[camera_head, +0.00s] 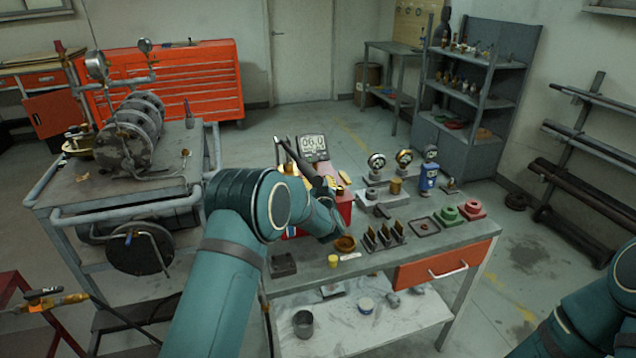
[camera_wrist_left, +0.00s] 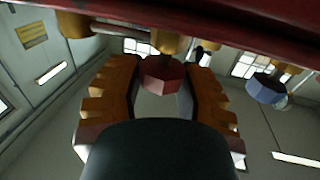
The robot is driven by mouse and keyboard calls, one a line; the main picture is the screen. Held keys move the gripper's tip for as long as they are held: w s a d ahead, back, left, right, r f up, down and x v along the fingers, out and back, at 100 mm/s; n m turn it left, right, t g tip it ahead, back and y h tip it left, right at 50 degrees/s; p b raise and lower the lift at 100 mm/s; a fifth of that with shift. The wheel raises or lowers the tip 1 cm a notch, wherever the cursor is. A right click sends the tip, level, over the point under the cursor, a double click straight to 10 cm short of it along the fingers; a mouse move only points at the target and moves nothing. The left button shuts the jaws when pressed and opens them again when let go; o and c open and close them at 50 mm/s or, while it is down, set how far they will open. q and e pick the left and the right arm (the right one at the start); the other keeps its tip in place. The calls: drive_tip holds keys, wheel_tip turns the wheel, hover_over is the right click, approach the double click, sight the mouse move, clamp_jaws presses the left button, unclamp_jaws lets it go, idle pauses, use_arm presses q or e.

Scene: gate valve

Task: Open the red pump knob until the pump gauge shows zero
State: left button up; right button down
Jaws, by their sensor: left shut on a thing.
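The red pump knob (camera_wrist_left: 162,75) is a faceted knob on a brass stem, seen in the left wrist view. My left gripper (camera_wrist_left: 162,90) has its two orange-brown toothed fingers on either side of the knob and is shut on it. In the head view my left arm reaches over the bench to the red pump unit (camera_head: 347,211) and hides most of it, including the knob. The digital pump gauge (camera_head: 312,144) stands behind; its display seems to read about 06.0, small and not certain. My right arm shows at the lower right; its gripper is out of view.
A blue knob (camera_wrist_left: 266,88) sits to the right of the red one. The workbench (camera_head: 470,238) carries small dial gauges (camera_head: 404,157), a blue bottle-like item (camera_head: 428,178) and red and green parts (camera_head: 471,209). A cart with machinery (camera_head: 130,140) stands left.

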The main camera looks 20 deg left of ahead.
use_arm(q)
drive_tip(key=n+g+y, duration=0.2)
drive_tip(key=y, duration=0.1)
drive_tip(key=n+g+y, duration=0.2)
drive_tip(key=y, duration=0.1)
drive_tip(key=shift+d+n+p, duration=0.1)
drive_tip(key=shift+n+p, duration=0.2)
drive_tip(key=shift+p, duration=0.05)
drive_tip(key=n+g+y, duration=0.2)
drive_tip(key=g, duration=0.1)
drive_tip(key=shift+f+n+g+y, duration=0.1)
drive_tip(key=shift+n+g+y, duration=0.2)
drive_tip(key=shift+n, duration=0.1)
drive_tip(key=shift+n+g+y+b, duration=0.4)
drive_tip(key=shift+n+g, duration=0.2)
drive_tip(key=shift+g, duration=0.2)
drive_tip(key=shift+n+g+y, duration=0.4)
drive_tip(key=shift+n+g, duration=0.2)
drive_tip(key=shift+g, duration=0.3)
drive_tip(key=o, duration=1.2)
drive_tip(key=shift+a, duration=0.2)
drive_tip(key=shift+d, duration=0.15)
drive_tip(key=v, duration=1.1)
drive_tip(key=shift+s+d, duration=0.15)
drive_tip(key=shift+d, duration=0.2)
